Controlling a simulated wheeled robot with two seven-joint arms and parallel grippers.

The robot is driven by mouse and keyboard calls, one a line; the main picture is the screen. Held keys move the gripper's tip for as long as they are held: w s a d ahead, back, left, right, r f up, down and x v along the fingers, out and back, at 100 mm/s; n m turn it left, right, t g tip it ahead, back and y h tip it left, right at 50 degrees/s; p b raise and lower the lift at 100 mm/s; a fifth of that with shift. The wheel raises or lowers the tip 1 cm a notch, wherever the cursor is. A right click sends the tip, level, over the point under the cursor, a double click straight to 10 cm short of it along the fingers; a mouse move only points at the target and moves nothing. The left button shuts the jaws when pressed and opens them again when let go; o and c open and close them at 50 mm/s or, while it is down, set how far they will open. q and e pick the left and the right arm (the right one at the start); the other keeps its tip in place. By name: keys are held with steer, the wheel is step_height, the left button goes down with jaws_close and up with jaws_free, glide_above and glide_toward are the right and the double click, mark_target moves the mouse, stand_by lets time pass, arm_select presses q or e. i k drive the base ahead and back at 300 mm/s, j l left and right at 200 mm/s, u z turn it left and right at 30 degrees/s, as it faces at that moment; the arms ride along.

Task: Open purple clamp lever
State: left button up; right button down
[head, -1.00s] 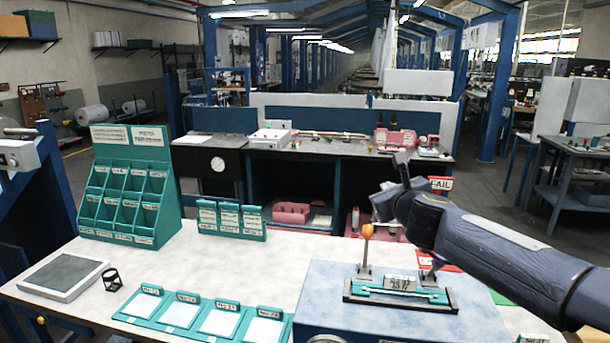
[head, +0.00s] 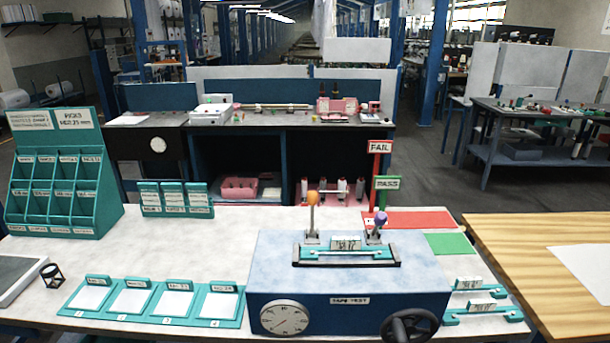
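The purple clamp lever (head: 380,219) stands at the right end of the clamp fixture on top of the blue tape test machine (head: 348,278). Its purple knob is up and tilts slightly to the right. The orange clamp lever (head: 312,200) stands upright at the left end of the same fixture. A teal strip with a small labelled block (head: 347,243) lies in the fixture between the two levers. Neither of my grippers shows in the head view now.
A dial gauge (head: 284,318) and a black handwheel (head: 409,325) are on the machine's front. FAIL (head: 380,148) and PASS (head: 387,183) signs stand behind it. Teal strips (head: 485,311) lie to its right. White cards in teal frames (head: 131,302) lie left.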

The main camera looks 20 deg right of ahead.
mark_target(380, 219)
steer(key=i+j+z, duration=0.55)
steer(key=j+z, duration=0.15)
